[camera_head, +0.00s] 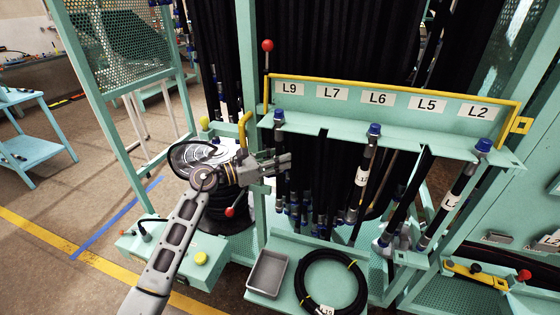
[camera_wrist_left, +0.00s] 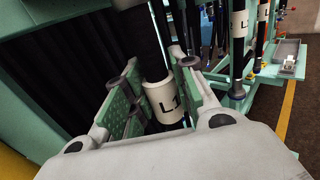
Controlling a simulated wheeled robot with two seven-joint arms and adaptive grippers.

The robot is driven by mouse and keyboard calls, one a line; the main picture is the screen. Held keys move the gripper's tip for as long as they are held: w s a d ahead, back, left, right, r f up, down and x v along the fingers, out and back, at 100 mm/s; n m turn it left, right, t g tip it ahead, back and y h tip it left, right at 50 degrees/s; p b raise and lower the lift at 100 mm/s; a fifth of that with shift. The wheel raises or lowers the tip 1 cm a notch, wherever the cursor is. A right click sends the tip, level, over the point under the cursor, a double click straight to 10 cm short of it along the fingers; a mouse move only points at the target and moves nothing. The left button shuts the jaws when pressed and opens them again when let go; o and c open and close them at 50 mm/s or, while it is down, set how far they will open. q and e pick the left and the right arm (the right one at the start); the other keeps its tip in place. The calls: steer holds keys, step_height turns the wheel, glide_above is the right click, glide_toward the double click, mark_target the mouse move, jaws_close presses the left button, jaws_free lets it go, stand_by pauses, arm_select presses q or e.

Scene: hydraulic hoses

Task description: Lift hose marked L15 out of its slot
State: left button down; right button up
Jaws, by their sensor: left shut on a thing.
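My left gripper (camera_head: 278,165) is shut on a black hose (camera_head: 279,145) hanging below the L9 sign, its blue cap at the slotted teal rack (camera_head: 330,128). In the left wrist view the hose (camera_wrist_left: 147,45) runs between the fingers of my left gripper (camera_wrist_left: 155,82), and its white label (camera_wrist_left: 165,102) shows "L1"; the rest is hidden. A second labelled hose (camera_head: 364,165) hangs near the L6 sign, and a third (camera_head: 462,185) hangs at an angle under the L2 sign. Their full labels cannot be read. My right gripper is not in view.
A yellow rail (camera_head: 395,87) runs above the rack signs. Below stand a grey tray (camera_head: 268,272) and a coiled black hose (camera_head: 331,282). A teal box (camera_head: 200,258) with a yellow button is at the lower left. Several hoses hang close behind the rack.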

arm_select(q)
steer(key=s+a+b, duration=0.1)
steer(key=s+a, duration=0.1)
steer(key=s, duration=0.6)
steer(key=s+a, duration=0.3)
steer(key=s, duration=0.5)
steer(key=shift+s+a+b, duration=0.2)
steer(key=shift+s+b, duration=0.15)
steer(key=shift+b, duration=0.05)
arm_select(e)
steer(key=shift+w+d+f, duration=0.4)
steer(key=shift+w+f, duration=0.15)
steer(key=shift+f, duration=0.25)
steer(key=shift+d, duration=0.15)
